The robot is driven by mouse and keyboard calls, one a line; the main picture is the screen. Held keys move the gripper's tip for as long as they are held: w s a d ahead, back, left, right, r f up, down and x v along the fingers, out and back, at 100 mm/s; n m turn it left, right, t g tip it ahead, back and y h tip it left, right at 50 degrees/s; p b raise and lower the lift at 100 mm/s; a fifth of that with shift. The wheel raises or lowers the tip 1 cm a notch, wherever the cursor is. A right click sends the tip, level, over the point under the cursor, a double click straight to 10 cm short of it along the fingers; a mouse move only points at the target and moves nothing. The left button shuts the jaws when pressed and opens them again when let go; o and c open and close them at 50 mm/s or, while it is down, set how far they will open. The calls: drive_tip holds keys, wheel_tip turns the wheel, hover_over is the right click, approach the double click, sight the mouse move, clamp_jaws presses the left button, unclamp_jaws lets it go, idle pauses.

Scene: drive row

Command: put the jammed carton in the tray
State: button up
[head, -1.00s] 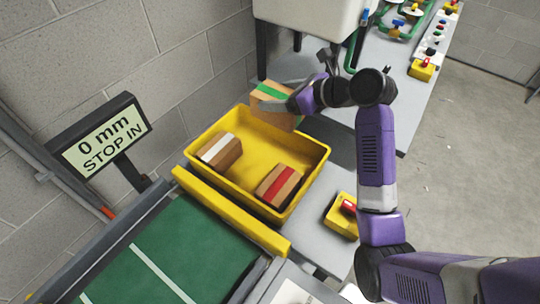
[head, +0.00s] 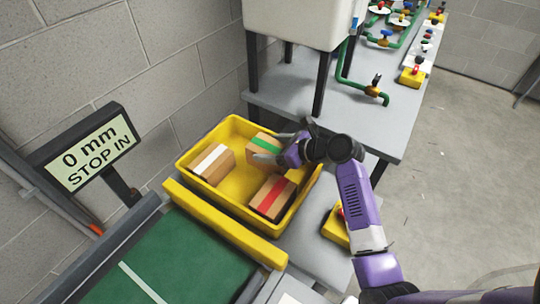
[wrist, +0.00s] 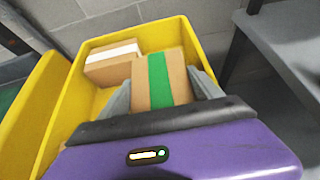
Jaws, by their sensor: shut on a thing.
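The yellow tray (head: 189,181) stands at the end of the conveyor. My gripper (head: 282,150) is over the tray's far right part, shut on a brown carton with a green stripe (head: 264,143). In the wrist view the green-striped carton (wrist: 159,75) sits between the two grey fingers, inside the tray's outline. I cannot tell whether its underside touches the tray floor. A white-striped carton (head: 212,163) lies in the tray at the left, and a red-striped carton (head: 272,197) lies at the front right. The white-striped one also shows in the wrist view (wrist: 112,64).
The green conveyor belt (head: 175,262) ends at a yellow bar (head: 225,222) beside the tray. A sign (head: 88,153) reads "0 mm STOP IN". A yellow button box (head: 336,228) stands right of the tray. A white tank (head: 300,22) and green pipes (head: 345,70) are behind.

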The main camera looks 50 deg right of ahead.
drive_tip(key=shift+f, duration=1.55)
drive_tip(key=shift+f, duration=0.15)
drive_tip(key=o, duration=1.9)
drive_tip(key=shift+s+r, duration=0.2)
drive_tip(key=v, duration=1.1)
drive_tip(key=shift+s+r+p, duration=0.1)
drive_tip(key=shift+s+p, duration=0.15)
drive_tip(key=shift+p, duration=0.05)
